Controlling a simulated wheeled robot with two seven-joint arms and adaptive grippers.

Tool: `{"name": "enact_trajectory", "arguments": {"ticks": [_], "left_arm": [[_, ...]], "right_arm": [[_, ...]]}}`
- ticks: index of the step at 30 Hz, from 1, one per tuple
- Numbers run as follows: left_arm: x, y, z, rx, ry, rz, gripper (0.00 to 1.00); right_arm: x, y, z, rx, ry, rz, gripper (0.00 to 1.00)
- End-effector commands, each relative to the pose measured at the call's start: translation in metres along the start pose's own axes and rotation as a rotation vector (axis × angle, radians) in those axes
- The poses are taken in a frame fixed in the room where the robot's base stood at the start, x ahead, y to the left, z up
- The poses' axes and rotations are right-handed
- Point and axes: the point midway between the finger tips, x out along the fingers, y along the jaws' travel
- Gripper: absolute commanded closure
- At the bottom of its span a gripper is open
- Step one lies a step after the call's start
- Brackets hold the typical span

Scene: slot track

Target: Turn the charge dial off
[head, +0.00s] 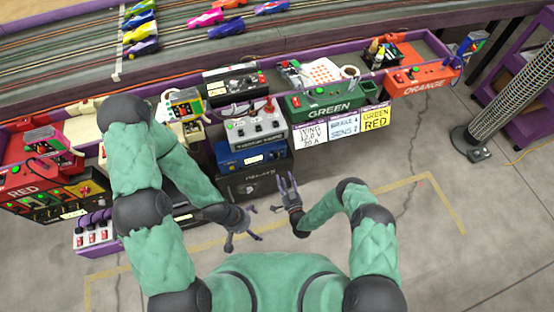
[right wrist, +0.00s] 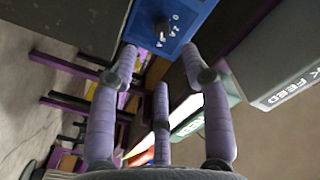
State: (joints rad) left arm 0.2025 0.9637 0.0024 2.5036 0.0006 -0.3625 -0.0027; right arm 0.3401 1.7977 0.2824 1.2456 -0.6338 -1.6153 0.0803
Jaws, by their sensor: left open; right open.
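A black dial (right wrist: 163,31) with white marks around it sits on the face of a blue box (right wrist: 185,14) in the right wrist view. I cannot tell which mark it points at. The blue box (head: 250,155) shows in the head view below a grey control box, its dial too small to make out. My right gripper (head: 288,181) is open and empty, in front of the bench and lower than the blue box in the picture. In the right wrist view its fingers (right wrist: 160,58) spread toward the dial, apparently apart from it. My left gripper (head: 244,240) is open and empty above the floor.
A grey box (head: 257,128) with buttons and a red-topped lever stands above the blue box. A black case (head: 250,184) is below it. The green box (head: 322,104) and white signs (head: 312,133) are to the right. The floor (head: 400,240) is clear.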

Motion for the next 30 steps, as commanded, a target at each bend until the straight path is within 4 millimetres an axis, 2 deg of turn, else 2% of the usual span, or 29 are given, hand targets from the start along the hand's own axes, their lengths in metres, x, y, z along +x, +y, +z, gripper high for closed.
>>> {"name": "enact_trajectory", "arguments": {"ticks": [9,15,21,30], "left_arm": [[0.019,-0.007,-0.001,0.000,0.000,0.000,0.00],[0.028,-0.010,-0.001,0.000,0.000,0.000,0.00],[0.032,-0.011,-0.001,0.000,0.000,0.000,0.00],[0.032,-0.011,-0.001,0.000,0.000,0.000,0.00]], "right_arm": [[0.054,0.000,0.002,-0.002,0.001,-0.004,0.52],[0.083,0.001,0.002,-0.002,-0.001,-0.001,0.52],[0.098,0.001,0.001,0.000,-0.002,0.001,0.52],[0.100,0.000,0.000,0.001,-0.003,0.001,0.52]]}}
